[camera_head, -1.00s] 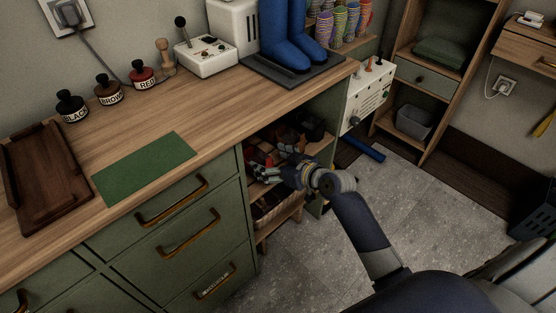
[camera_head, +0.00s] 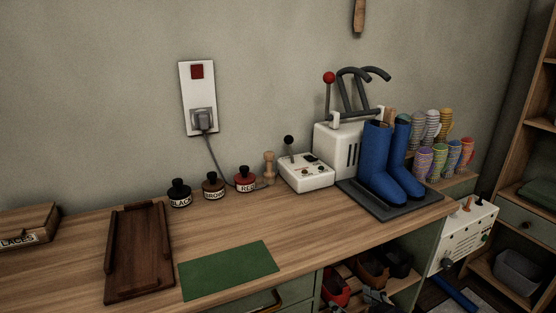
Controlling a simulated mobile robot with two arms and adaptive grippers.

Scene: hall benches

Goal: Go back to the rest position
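A grey part of my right gripper (camera_head: 376,297) shows at the bottom edge, in front of the open shelf under the bench. It is small and cut off by the frame, so I cannot tell whether its fingers are open or shut. My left gripper is not in view. The wooden bench top (camera_head: 300,240) runs across the view. A pair of blue boots (camera_head: 380,165) stands upright on a dark mat (camera_head: 408,208) at its right end.
A dark wooden tray (camera_head: 140,250) and a green mat (camera_head: 228,270) lie on the bench. Black (camera_head: 179,194), brown (camera_head: 213,187) and red (camera_head: 245,180) bottles stand behind. A white control box (camera_head: 306,175) is near the wall. The shelf below holds shoes (camera_head: 372,270).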

